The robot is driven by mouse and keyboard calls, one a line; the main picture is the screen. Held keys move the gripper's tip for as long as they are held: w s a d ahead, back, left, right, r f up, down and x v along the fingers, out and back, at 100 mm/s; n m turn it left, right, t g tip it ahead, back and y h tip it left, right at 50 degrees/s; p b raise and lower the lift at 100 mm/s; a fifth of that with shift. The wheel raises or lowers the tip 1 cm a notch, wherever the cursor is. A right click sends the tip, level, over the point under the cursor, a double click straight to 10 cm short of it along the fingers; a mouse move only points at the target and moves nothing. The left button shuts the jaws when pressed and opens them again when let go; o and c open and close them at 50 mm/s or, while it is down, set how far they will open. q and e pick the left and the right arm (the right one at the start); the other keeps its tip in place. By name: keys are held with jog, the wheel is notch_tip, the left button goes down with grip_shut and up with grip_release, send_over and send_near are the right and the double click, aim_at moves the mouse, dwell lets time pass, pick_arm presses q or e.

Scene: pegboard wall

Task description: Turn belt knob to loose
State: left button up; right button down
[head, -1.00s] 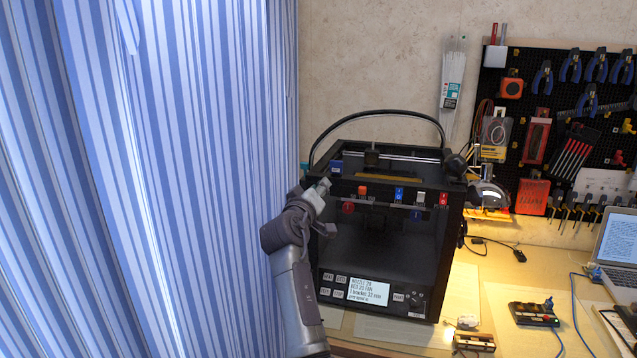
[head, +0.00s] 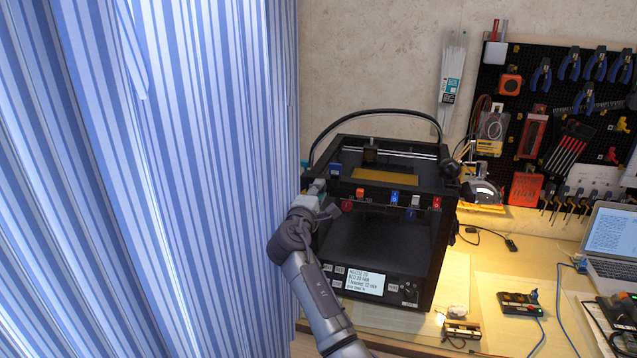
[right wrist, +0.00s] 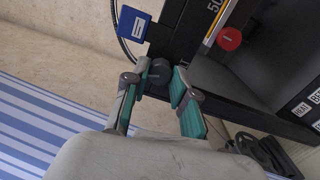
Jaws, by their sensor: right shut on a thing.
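The black 3D printer (head: 400,252) stands on the desk, with coloured tabs and labels along its top front bar. A dark round knob (right wrist: 158,71) sits on the printer's upper left side, near a blue tab (right wrist: 134,24); I take it as the belt knob. My right gripper (right wrist: 161,80) is shut on this knob, with one teal-padded finger on each side. In the head view my right gripper (head: 321,194) is at the printer's top left front corner, and the knob is hidden there. I cannot read the knob's setting. My left gripper is out of view.
A blue-striped curtain (head: 180,180) hangs close on the left. A red knob (right wrist: 229,38) is on the printer's front. Right of the printer are a laptop (head: 610,245), small devices and cables. A tool pegboard (head: 520,95) is on the wall behind.

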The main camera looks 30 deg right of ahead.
jog(key=shift+r+n+p, duration=0.1)
jog(key=shift+n+p, duration=3.3)
jog(key=shift+n, duration=0.7)
jog(key=c, duration=0.9)
grip_release()
jog(key=v, duration=1.2)
jog(key=shift+s+d, duration=0.1)
jog(key=shift+f, duration=0.2)
